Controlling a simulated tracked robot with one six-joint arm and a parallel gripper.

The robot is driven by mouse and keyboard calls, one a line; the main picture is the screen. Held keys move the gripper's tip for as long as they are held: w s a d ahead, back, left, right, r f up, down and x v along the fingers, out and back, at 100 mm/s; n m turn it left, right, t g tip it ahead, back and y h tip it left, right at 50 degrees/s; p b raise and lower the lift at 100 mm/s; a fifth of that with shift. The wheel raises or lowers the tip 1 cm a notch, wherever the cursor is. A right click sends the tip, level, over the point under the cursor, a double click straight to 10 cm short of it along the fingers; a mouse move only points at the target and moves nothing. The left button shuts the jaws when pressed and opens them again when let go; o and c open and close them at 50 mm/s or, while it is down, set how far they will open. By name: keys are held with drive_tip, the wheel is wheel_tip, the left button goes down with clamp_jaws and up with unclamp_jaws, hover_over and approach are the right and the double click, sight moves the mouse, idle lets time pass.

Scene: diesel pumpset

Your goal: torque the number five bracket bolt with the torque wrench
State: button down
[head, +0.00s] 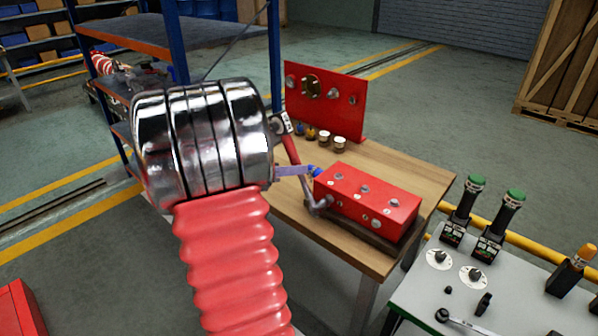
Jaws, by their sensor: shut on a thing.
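The red block (372,196) with several bolts on its top and front lies on the wooden table (420,178). My gripper (281,124) is mostly hidden behind my chrome wrist, and only a small part shows at the wrist's right edge. It is shut on the torque wrench (291,151), whose red handle slants down from there. The wrench's grey head end (319,205) is at the block's left lower corner. I cannot tell whether it is seated on a bolt. A pale bar with a blue tip (316,170) reaches the block's upper left corner. Bolt numbers are not readable.
An upright red panel (326,101) with several fittings stands at the table's back, with small cups (340,144) before it. A grey bench (415,300) with green-topped joysticks (474,186) is at right. A blue-framed shelf (215,40) stands behind my arm.

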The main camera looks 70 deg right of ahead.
drive_tip(key=shift+w+d+f+n+g, duration=0.4)
drive_tip(key=shift+w+d+f+n, duration=0.1)
drive_tip(key=shift+w+d+n, duration=0.15)
drive_tip(key=shift+a, duration=0.1)
idle(0.3)
drive_tip(key=shift+s+d, duration=0.15)
drive_tip(key=shift+d, duration=0.3)
idle(0.8)
drive_tip(key=shift+r, duration=0.1)
drive_tip(key=shift+s+a+r+m+t, duration=0.2)
drive_tip(key=shift+s+r+m, duration=0.05)
drive_tip(key=shift+s+m, duration=0.15)
drive_tip(key=shift+s+a+r+m+t, duration=0.15)
drive_tip(key=shift+s+r+m+t, duration=0.1)
drive_tip(key=shift+s, duration=0.15)
drive_tip(key=shift+s, duration=0.1)
drive_tip(key=shift+s+a+r+m+t, duration=0.25)
drive_tip(key=shift+s+m, duration=0.1)
drive_tip(key=shift+s, duration=0.1)
drive_tip(key=shift+s+a+r+m+t, duration=0.15)
drive_tip(key=shift+s+r+m, duration=0.1)
drive_tip(key=shift+s+m, duration=0.15)
drive_tip(key=shift+s+a+r+m+t, duration=0.1)
drive_tip(key=shift+s+a+m+t, duration=0.15)
drive_tip(key=shift+s, duration=0.3)
